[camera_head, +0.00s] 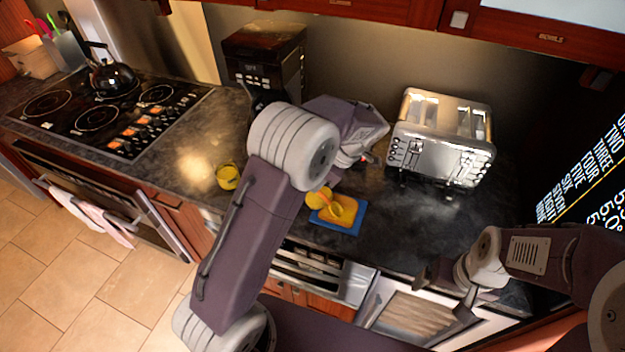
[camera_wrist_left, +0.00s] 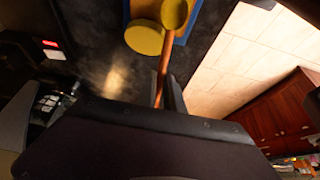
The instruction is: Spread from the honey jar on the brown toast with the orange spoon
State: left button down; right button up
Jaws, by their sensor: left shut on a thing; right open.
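My left gripper (camera_wrist_left: 165,98) is shut on the handle of the orange spoon (camera_wrist_left: 163,72). Its yellow bowl is at the top of the left wrist view and, in the head view, appears above the toast (camera_head: 346,209); contact cannot be told. The toast lies on a blue board (camera_head: 349,226), partly covered by the spoon. A round yellow jar (camera_head: 317,199) stands at the board's left edge, beside the bowl in the left wrist view (camera_wrist_left: 144,38). Another yellow jar (camera_head: 228,177) stands further left; which holds honey is unclear. My right gripper (camera_head: 446,290) is open and empty near the counter's front edge.
A silver toaster (camera_head: 443,140) stands behind and right of the board. A dark appliance (camera_head: 265,60) stands at the back. A stove with a kettle (camera_head: 112,77) is at the left. Dark counter (camera_head: 400,225) is clear right of the board.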

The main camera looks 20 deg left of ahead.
pick_arm(q)
jog(key=shift+d, duration=0.15)
jog(key=shift+d, duration=1.4)
jog(key=shift+a, duration=0.1)
jog(key=shift+a, duration=1.35)
jog(key=shift+a+b, duration=0.5)
jog(key=shift+a, duration=0.95)
